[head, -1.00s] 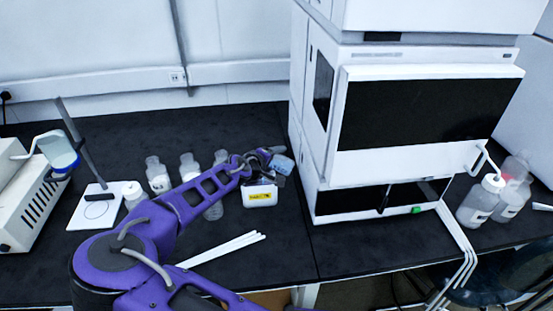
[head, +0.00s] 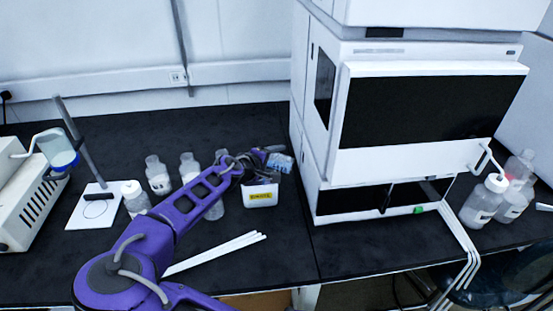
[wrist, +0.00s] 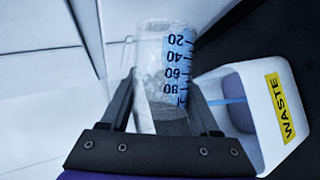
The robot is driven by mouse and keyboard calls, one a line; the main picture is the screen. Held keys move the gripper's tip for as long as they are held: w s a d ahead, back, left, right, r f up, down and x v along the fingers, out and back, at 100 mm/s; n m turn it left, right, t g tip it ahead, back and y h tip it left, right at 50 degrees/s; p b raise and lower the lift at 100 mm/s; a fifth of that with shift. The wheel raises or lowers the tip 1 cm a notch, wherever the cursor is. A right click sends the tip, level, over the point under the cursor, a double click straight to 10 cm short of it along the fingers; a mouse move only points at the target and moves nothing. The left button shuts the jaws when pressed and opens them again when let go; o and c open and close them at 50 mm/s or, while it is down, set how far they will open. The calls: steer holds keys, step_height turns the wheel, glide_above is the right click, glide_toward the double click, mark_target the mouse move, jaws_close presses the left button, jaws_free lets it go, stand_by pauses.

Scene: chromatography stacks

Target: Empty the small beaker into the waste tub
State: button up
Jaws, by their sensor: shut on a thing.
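My gripper (wrist: 165,115) is shut on the small beaker, with one finger on each side of it. The small beaker (wrist: 158,60) is clear, with a blue scale, and its numbers show upside down in the wrist view. In the head view the beaker (head: 281,161) is strongly tilted above the back right of the waste tub. The white waste tub (head: 261,199) stands upright on the bench with a yellow label. In the wrist view the tub (wrist: 262,72) is right of the beaker, with a blue band inside. I cannot tell how much the beaker holds.
The white chromatography stack (head: 308,140) stands close on the right of the tub. Several bottles (head: 158,176) stand to the left, partly behind my arm. White rods (head: 225,249) lie on the black bench in front. A stirrer stand (head: 97,212) is farther left.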

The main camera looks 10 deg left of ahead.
steer(key=shift+f, duration=0.1)
stand_by(0.3)
steer(key=shift+a+f+n+b, duration=0.1)
steer(key=shift+n+b, duration=0.2)
steer(key=shift+h, duration=0.4)
steer(key=shift+a+n+b, duration=0.15)
steer(key=shift+n+b, duration=0.25)
steer(key=shift+h, duration=0.3)
